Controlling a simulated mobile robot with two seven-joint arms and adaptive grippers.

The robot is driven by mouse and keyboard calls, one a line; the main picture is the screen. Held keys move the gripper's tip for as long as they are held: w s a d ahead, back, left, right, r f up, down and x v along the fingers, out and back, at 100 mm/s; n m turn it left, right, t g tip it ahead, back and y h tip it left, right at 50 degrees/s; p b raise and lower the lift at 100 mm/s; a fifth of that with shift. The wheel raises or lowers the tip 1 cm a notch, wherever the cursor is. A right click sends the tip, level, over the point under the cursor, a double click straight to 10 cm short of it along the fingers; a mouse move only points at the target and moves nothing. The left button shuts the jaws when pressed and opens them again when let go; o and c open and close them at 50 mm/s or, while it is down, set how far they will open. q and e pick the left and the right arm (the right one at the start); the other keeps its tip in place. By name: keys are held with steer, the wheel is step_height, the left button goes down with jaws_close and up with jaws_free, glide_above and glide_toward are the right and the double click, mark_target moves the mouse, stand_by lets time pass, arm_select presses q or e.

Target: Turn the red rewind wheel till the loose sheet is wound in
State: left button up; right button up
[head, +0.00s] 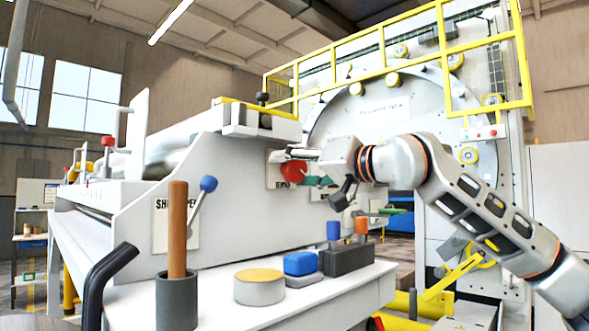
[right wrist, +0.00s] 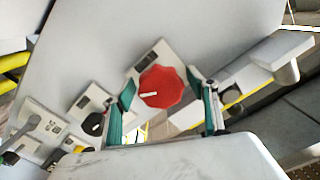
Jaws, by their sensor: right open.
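The red rewind wheel (head: 293,171) is on a pale plate on the side of the white machine. In the right wrist view the scalloped red wheel (right wrist: 161,86) has a white pointer mark and shows between my finger pads. My right gripper (head: 318,180) is just right of the wheel in the head view, its fingers toward it. In the right wrist view my right gripper (right wrist: 166,92) is open, its green pads on either side of the wheel; I cannot tell whether they touch it. I cannot make out the loose sheet. My left gripper is not in view.
A black knob (right wrist: 92,124) on its own plate is beside the wheel. The blue-tipped lever (head: 208,185) is on the machine's near side. A shelf (head: 335,294) in front holds a wooden-handled tool in a cup (head: 177,300), a yellow-topped tub (head: 259,288) and a blue block (head: 300,263).

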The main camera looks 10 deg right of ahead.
steer(key=shift+c, duration=0.3)
steer(key=c, duration=1)
steer(key=shift+c, duration=0.2)
steer(key=shift+m, duration=0.4)
